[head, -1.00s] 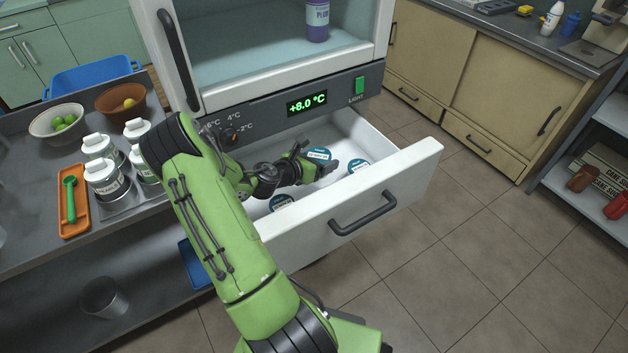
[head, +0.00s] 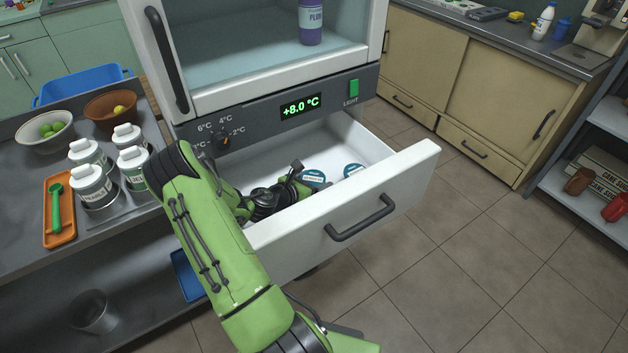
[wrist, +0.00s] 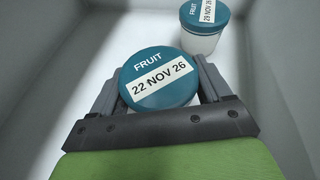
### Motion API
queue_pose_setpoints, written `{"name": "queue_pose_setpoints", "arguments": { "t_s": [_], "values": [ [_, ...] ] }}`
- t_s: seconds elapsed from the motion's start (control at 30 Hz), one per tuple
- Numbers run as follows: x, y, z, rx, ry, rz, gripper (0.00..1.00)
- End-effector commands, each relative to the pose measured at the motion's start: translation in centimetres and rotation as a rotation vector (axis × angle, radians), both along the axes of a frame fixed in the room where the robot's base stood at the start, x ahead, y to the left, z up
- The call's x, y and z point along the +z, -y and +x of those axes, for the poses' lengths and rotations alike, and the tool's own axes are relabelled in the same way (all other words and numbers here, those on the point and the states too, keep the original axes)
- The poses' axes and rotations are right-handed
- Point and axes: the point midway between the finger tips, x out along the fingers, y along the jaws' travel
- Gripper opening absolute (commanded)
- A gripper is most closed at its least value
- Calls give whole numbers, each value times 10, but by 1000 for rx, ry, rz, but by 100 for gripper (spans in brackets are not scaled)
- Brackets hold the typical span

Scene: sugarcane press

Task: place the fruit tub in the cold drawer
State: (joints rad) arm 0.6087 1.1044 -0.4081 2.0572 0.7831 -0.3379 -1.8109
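A fruit tub with a teal lid marked 22 NOV 26 (wrist: 160,80) sits between the fingers of my gripper (wrist: 158,72), which touch its sides. In the head view this tub (head: 313,178) and my gripper (head: 299,177) are inside the open cold drawer (head: 400,172), below the rim. Whether the tub's base touches the drawer floor is hidden. A second fruit tub, marked 29 NOV 26 (wrist: 203,14), stands upright in the drawer just beyond, apart from the held one. It also shows in the head view (head: 353,170).
The drawer front with its black handle (head: 360,218) stands between my arm and the floor. The fridge panel (head: 300,108) reads +8.0 °C above the drawer. Several white-lidded jars (head: 92,186) and an orange tray (head: 60,228) stand on the left counter.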

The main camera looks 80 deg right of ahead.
Motion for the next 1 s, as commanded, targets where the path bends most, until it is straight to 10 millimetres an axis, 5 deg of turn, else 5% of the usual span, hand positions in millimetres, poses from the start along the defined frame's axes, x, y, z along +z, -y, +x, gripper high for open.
{"name": "queue_pose_setpoints", "arguments": {
  "t_s": [0.13,0.47,0.8,1.0],
  "values": [
    [1,0,0,0,0,-2,99],
    [15,1,0,-1,2,-5,100],
    [51,-73,35,6,-3,-2,100],
    [60,-98,45,2,-1,-4,100]
  ]
}}
